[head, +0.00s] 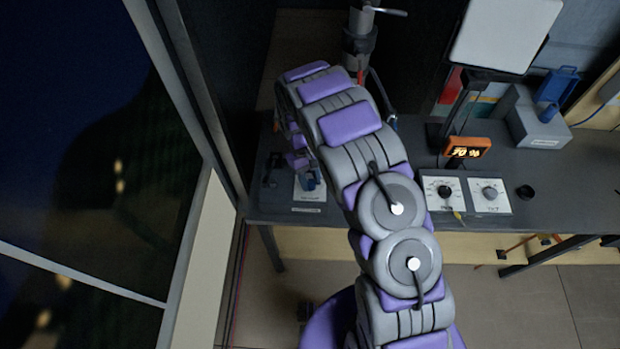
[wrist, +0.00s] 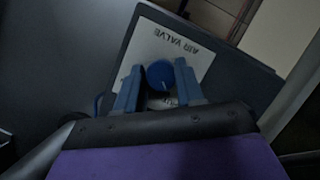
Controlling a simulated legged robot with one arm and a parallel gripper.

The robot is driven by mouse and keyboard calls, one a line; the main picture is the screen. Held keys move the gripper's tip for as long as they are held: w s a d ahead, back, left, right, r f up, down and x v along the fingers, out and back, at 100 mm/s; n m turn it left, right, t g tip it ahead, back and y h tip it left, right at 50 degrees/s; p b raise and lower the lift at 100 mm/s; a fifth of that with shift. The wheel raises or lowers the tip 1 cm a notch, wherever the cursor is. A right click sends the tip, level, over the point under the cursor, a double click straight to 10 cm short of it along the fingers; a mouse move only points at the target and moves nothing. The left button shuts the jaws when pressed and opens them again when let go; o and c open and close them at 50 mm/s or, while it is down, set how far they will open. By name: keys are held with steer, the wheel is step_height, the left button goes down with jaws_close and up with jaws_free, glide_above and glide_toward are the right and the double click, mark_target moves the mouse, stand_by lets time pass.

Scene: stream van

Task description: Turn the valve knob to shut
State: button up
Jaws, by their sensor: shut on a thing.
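The valve knob (wrist: 160,74) is round and blue with a pale pointer line. It sits on a white plate (wrist: 172,45) lettered "AIR VALVE", which reads upside down in the wrist view. My gripper (wrist: 159,88) has its two blue fingers on either side of the knob and is shut on it. In the head view the plate (head: 310,191) lies at the left end of the dark bench, with my gripper (head: 309,181) over it. My arm hides part of this area, and the lower part of the plate's lettering is covered.
The dark bench (head: 560,180) runs to the right. Two white dial panels (head: 466,194) and an orange display (head: 467,150) stand right of my arm. A grey box (head: 538,122) is at the back right. A window frame (head: 190,90) borders the left side.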

steer(key=o, duration=1)
steer(key=shift+a, duration=0.1)
steer(key=shift+o, duration=0.2)
steer(key=shift+w, duration=0.1)
steer(key=p+v, duration=0.1)
steer(key=v, duration=1.6)
steer(key=shift+a, duration=0.15)
steer(key=shift+r, duration=0.1)
